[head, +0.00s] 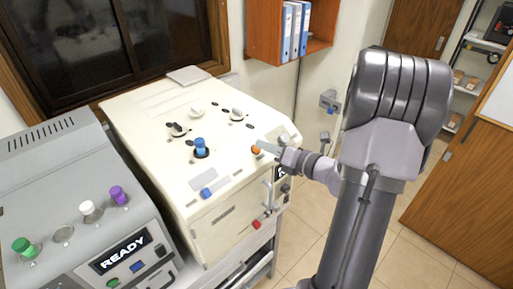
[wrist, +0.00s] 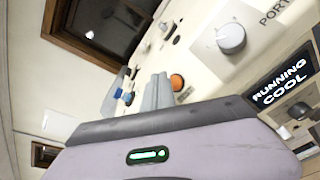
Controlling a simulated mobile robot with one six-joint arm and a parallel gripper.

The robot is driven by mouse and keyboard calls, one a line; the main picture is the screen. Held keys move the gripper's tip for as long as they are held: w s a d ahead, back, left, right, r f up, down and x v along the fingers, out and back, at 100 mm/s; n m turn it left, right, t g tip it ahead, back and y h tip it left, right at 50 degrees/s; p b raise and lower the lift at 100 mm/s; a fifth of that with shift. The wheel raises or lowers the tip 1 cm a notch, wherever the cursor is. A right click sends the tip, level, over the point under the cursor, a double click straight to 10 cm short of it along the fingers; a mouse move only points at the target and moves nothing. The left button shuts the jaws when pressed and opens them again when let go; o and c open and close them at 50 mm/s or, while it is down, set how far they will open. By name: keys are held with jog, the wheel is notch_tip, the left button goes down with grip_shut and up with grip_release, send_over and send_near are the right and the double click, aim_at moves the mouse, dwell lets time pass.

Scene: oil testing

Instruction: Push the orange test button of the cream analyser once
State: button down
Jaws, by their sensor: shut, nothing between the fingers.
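The cream analyser (head: 150,120) stands in the middle of the head view. Its orange button (head: 256,150) is near the right edge of its top; it also shows in the wrist view (wrist: 177,82). My gripper (head: 262,145) is shut and empty, with its fingertips right beside the orange button. In the wrist view the closed fingers (wrist: 158,90) point at the panel just left of the button. I cannot tell whether they touch it. The analyser's display (wrist: 282,82) reads "RUNNING COOL".
A grey machine (head: 60,190) with a "READY" display and green, white and purple caps stands at the left. A blue-capped vial (head: 200,146), several knobs and a blue switch (head: 207,192) sit on the analyser top. A wall shelf with binders (head: 292,32) hangs behind.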

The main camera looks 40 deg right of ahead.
jog(key=s+r+p, duration=0.1)
jog(key=r, duration=0.1)
jog(key=s+r+p, duration=0.1)
jog(key=shift+s+d+r+p, duration=0.1)
jog(key=shift+s+r+p, duration=0.2)
jog(key=shift+r+p, duration=0.1)
dwell(0.5)
